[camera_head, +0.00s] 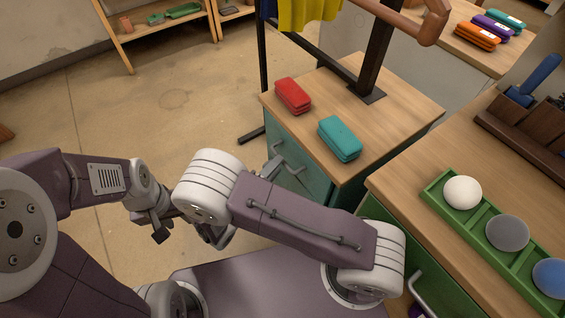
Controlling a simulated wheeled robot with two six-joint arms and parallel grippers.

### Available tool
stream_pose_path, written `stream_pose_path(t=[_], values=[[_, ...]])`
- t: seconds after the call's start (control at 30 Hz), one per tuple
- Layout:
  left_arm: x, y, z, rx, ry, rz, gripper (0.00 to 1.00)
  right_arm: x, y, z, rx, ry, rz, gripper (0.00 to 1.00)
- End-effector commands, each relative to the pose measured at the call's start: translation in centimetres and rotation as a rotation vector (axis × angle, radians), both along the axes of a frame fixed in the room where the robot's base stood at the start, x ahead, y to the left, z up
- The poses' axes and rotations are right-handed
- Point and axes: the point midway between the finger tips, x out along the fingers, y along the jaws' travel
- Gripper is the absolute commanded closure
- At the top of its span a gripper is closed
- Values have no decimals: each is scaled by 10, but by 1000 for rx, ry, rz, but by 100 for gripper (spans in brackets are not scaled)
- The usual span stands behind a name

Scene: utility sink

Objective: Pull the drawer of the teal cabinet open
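The teal cabinet (314,183) stands at the upper middle, with a light wooden top. Its teal front is partly hidden behind my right arm. A grey metal handle (291,166) shows on that front, just above my arm link. I cannot see whether the drawer stands out from the cabinet. My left gripper (160,232) is over the floor, left of the cabinet and apart from it; its fingers are small and partly covered. My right arm crosses in front of the cabinet. Its gripper (270,165) is mostly hidden behind the arm link, close to the handle; contact cannot be told.
A red case (293,95) and a teal case (339,138) lie on the cabinet top. A dark stand post (376,55) rises behind them. At right, a wooden counter (415,185) carries a green tray (437,190) with balls. Open floor (190,110) lies left of the cabinet.

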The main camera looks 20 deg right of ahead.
Motion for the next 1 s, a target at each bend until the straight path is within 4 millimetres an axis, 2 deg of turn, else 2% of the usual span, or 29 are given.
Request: stream_pose_path(t=[0.03,0.2,0.53,0.6,0.67,1.0], values=[[0,0,-6,0,0,0,64,7,-9,-5,0,0,-6,66],[0,0,-12,0,0,0,64,23,-25,-8,0,0,-3,66],[0,0,-12,0,0,0,64,27,-30,-7,1,0,0,66],[0,0,-12,0,0,0,64,27,-30,-7,1,0,-1,86],[0,0,-12,0,0,0,64,27,-30,-7,1,0,-1,100],[0,0,-12,0,0,0,64,27,-30,-8,2,0,-2,100]])
